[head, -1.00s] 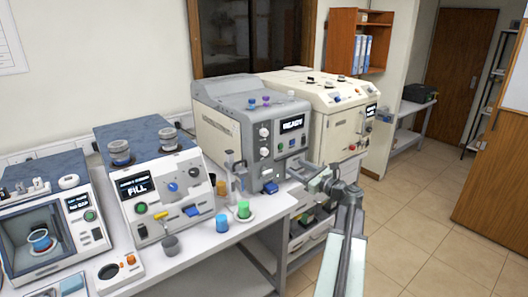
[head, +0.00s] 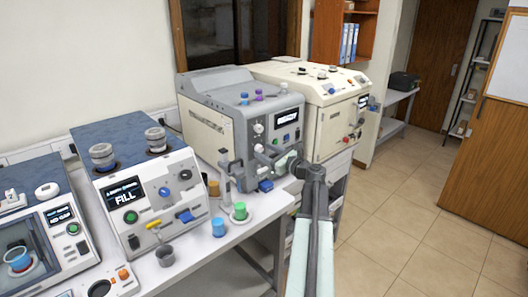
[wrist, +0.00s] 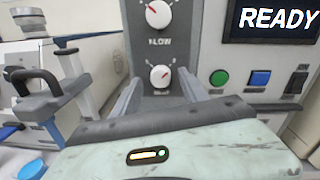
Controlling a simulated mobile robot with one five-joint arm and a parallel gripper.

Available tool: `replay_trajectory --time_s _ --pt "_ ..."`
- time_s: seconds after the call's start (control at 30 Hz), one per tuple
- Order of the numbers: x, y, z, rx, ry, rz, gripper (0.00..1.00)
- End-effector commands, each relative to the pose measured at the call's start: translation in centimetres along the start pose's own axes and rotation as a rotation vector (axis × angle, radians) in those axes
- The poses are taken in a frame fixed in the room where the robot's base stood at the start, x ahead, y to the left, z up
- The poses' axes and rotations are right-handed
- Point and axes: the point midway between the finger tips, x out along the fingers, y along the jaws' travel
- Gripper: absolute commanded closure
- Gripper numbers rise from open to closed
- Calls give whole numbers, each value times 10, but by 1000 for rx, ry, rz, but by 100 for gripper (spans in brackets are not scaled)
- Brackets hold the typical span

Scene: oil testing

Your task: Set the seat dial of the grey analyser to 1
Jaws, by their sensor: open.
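The grey analyser (head: 212,128) stands on the bench, with a lit screen that reads READY in the wrist view (wrist: 274,19). Its panel carries two white dials, one above the other. The upper dial (wrist: 158,13) has a label below it that looks like FLOW. My gripper (wrist: 158,84) is open and empty, with one finger on each side of the lower dial in the picture; contact cannot be told. In the head view my gripper (head: 267,154) is at the analyser's front.
Green (wrist: 219,78), blue (wrist: 259,78) and black (wrist: 296,82) controls sit right of the lower dial. A black-handled stand (wrist: 42,84) is close on the left. Blue (head: 218,226) and green (head: 239,211) cups stand on the bench. A cream machine (head: 328,105) stands behind.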

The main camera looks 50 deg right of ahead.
Motion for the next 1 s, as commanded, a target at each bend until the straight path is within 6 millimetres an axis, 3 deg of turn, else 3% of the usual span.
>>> replay_trajectory --time_s 0.13,0.4,0.57,0.6,1.0 --pt "13 -1 0 0 0 -2 49" --pt "14 -1 0 0 1 -3 51" --pt "13 -2 0 0 1 -3 96" --pt "13 -2 0 0 1 -3 100" --pt "12 -3 0 -71 5 -4 100"
